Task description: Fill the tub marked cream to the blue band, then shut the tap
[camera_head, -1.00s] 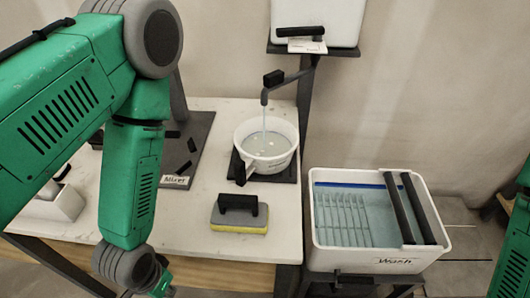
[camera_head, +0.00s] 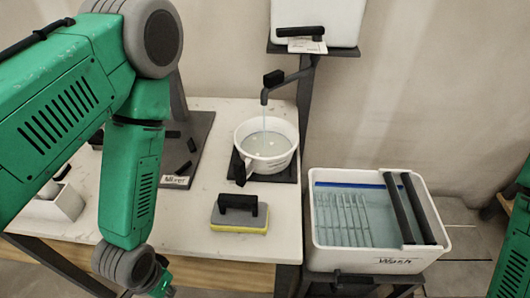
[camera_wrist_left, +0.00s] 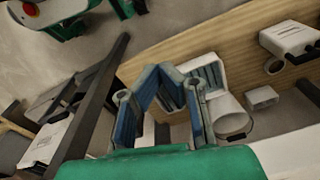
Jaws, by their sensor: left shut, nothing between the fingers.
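A white round tub (camera_head: 278,163) with a black handle stands on a dark pad under the tap (camera_head: 288,82). A thin stream of water (camera_head: 264,122) runs from the spout into it, and water with pale spots covers its inside. I see no readable cream mark or blue band on this tub. The tap has a black handle (camera_head: 273,78). My left gripper (camera_head: 161,288) is low at the bottom edge, well apart from tub and tap, and partly cut off. My right gripper is out of view.
A white tank (camera_head: 338,22) stands on a shelf above the tap. A yellow-edged sponge block (camera_head: 239,215) lies in front of the tub. A bin marked Wash (camera_head: 374,263), with a blue line inside, stands right. A Mixer-labelled base (camera_head: 195,160) is left.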

